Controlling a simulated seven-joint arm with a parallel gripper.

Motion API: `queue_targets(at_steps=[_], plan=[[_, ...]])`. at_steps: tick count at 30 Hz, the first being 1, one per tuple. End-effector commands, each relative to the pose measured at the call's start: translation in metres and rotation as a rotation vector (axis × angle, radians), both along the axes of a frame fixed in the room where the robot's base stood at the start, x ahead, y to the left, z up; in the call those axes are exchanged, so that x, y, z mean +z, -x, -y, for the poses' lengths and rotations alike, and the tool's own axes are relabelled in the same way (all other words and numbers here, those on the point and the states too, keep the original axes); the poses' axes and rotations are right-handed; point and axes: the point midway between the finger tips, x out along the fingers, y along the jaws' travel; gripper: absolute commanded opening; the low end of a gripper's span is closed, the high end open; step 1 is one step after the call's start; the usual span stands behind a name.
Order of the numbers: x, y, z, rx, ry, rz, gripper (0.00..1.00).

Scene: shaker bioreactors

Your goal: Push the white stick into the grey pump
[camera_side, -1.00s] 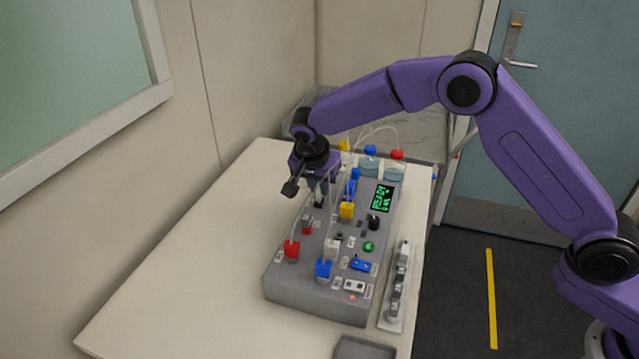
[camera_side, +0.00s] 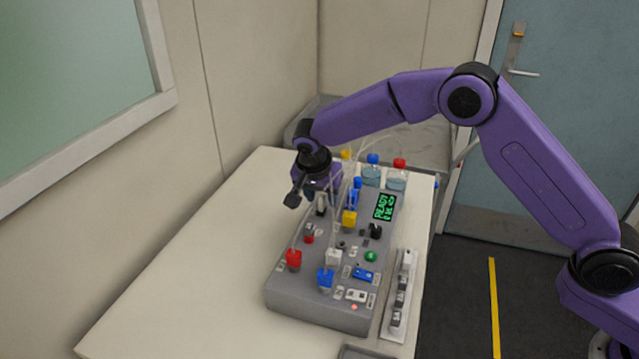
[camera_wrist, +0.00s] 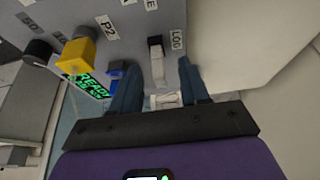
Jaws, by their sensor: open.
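The grey pump (camera_side: 310,312) is a grey console on the table. The white stick (camera_wrist: 157,65) is a short white lever standing at a black slot in its top, beside a label that seems to read LOCK. In the side view the stick (camera_side: 321,203) shows near the pump's far left end. My gripper (camera_wrist: 158,82) is open, with one blue finger on each side of the stick in the wrist view and no clear contact. In the side view my gripper (camera_side: 309,193) hangs just left of the stick, above the pump.
The pump's top carries a yellow connector (camera_side: 349,219), a red one (camera_side: 293,259), a blue one (camera_side: 325,278) and thin tubes. Capped bottles (camera_side: 397,178) stand behind it. A strip of grey pieces (camera_side: 401,295) lies at right. The table's left side is clear.

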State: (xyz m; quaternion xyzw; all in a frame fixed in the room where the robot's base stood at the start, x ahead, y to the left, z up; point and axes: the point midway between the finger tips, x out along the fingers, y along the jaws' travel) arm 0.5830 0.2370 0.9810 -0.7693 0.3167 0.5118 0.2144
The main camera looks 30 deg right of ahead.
Motion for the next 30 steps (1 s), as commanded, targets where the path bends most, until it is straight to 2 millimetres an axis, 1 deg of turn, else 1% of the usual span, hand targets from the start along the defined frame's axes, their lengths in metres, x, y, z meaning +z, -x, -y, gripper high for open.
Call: queue_targets(at_steps=[5,21,27,30], plan=[[0.019,0.005,-0.006,0.002,-0.002,0.003,0.45],[0.122,0.036,-0.036,0.002,-0.003,0.004,0.45],[0.148,0.044,-0.043,0.000,-0.002,0.002,0.45],[0.155,0.046,-0.045,0.001,-0.001,0.001,0.45]])
